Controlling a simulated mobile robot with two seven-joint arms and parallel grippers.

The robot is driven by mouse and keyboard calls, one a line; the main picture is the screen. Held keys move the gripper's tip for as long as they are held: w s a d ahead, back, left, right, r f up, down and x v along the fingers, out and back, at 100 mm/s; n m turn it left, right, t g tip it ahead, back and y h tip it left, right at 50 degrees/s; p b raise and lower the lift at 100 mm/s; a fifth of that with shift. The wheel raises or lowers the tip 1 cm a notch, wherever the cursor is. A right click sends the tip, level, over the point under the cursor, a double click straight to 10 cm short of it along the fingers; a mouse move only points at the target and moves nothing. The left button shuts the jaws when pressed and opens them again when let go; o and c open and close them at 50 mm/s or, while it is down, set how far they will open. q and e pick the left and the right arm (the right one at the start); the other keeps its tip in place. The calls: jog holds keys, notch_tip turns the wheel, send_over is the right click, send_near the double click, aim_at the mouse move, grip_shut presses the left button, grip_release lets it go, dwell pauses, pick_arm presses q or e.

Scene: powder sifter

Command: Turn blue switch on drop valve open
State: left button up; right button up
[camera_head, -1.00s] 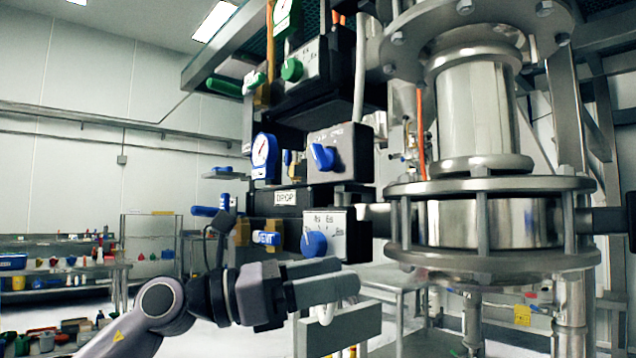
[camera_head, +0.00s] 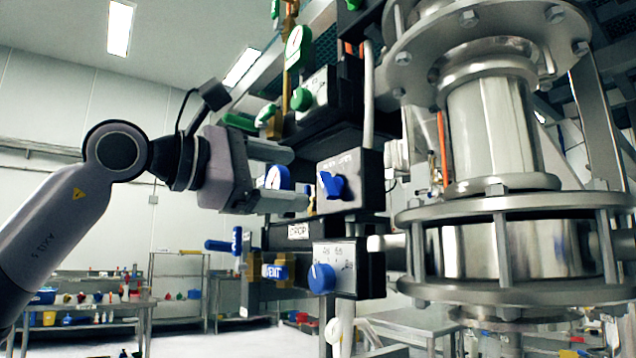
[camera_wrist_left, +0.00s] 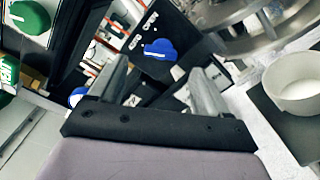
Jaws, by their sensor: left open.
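The blue switch (camera_head: 333,187) is on the face of a dark valve box (camera_head: 365,180), just above the "DROP" label (camera_head: 298,231). It also shows in the left wrist view (camera_wrist_left: 159,48), ahead of and between the two fingers. My left gripper (camera_head: 303,178) is open and empty, with its fingers pointing right toward the switch. The fingertips are just left of the switch, apart from it. The gripper (camera_wrist_left: 160,80) also shows in its wrist view. My right gripper is not in view.
A round blue knob (camera_head: 321,277) is on the box below, and a green knob (camera_head: 301,99) is on the box above. A blue gauge (camera_head: 278,177) is partly hidden behind the fingers. The large steel sifter column (camera_head: 490,130) stands to the right.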

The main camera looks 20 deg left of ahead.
aim_at(323, 183)
pick_arm(q)
jog(key=x, duration=0.5)
jog(key=shift+w+d+p, duration=0.15)
jog(key=shift+p, duration=0.2)
jog(key=c, duration=1)
